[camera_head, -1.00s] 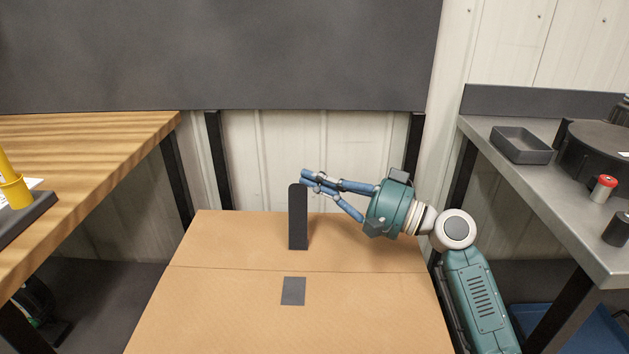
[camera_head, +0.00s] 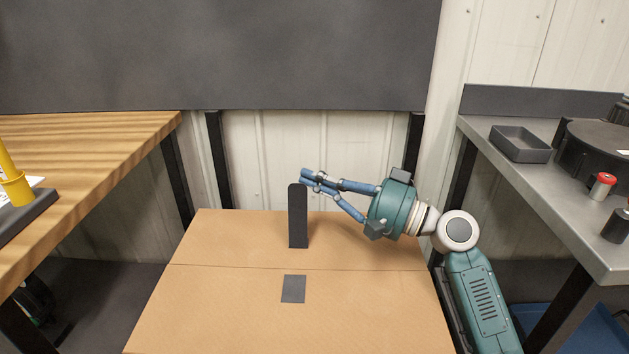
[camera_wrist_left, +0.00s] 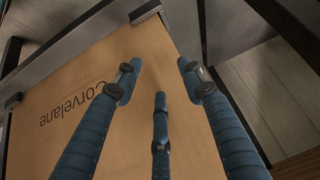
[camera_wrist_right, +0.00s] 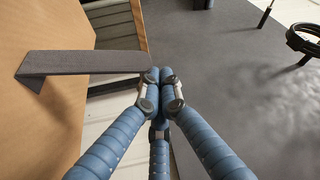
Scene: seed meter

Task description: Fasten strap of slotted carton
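The carton (camera_head: 230,310) is a large brown box with a seam across its top. A dark strap (camera_head: 298,222) stands upright from it; a flat dark square patch (camera_head: 293,289) lies nearer me. The strap also shows in the right wrist view (camera_wrist_right: 85,62). My right gripper (camera_head: 304,177) is beside the strap's free top end, its fingertips together (camera_wrist_right: 162,76).
A wooden table (camera_head: 90,150) stands left with a yellow item (camera_head: 16,188) on it. A metal bench (camera_head: 530,190) stands right with a grey tray (camera_head: 520,145), a dark round housing (camera_head: 595,150) and a small red-topped cylinder (camera_head: 603,186). A dark panel (camera_head: 220,55) hangs behind.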

